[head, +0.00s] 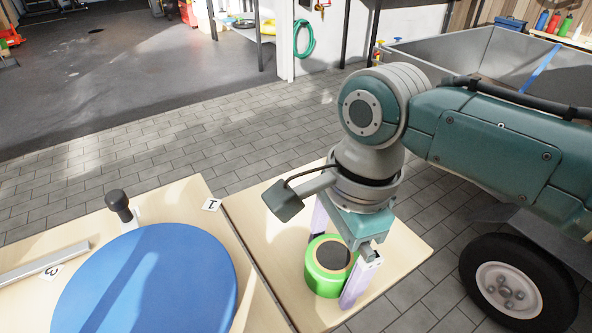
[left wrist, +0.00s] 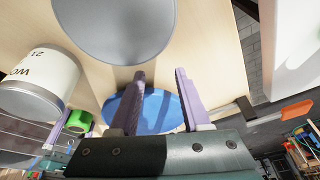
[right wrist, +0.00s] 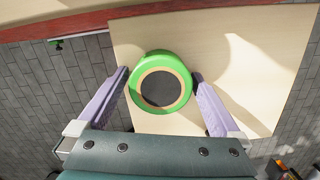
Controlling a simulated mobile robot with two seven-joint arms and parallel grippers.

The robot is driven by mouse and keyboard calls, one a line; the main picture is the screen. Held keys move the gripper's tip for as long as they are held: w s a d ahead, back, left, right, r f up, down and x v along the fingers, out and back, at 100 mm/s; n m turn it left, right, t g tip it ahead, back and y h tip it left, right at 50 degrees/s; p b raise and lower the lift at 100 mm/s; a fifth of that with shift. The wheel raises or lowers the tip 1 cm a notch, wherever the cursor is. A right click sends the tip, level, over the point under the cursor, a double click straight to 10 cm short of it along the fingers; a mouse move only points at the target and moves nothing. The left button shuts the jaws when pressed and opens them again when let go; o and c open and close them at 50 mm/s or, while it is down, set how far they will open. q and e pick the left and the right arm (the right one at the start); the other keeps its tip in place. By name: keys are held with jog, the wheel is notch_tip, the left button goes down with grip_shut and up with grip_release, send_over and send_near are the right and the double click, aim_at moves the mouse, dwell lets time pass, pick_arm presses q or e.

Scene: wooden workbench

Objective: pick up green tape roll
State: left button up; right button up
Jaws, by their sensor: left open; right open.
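The green tape roll (head: 322,281) lies flat on the right wooden bench section, with a tan core ring and a dark centre. In the right wrist view the tape roll (right wrist: 145,67) sits between the fingertips of my right gripper (right wrist: 160,78). My right gripper (head: 338,255) is open and reaches down around the roll, one finger on each side. I cannot tell whether the fingers touch it. My left gripper (left wrist: 160,80) is open and empty in the left wrist view, with a blue disc (left wrist: 160,110) seen beyond its fingers. There the green roll (left wrist: 78,121) shows small at the left.
A large blue round disc (head: 150,285) covers much of the left bench section. A black-knobbed lever (head: 119,203) stands behind it, and a metal bar (head: 40,262) lies at the left. A labelled can (left wrist: 38,80) and a grey round object (left wrist: 115,25) show in the left wrist view.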

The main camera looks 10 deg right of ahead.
jog(key=shift+c, duration=0.2)
jog(key=c, duration=1.2)
jog(key=shift+r, duration=0.15)
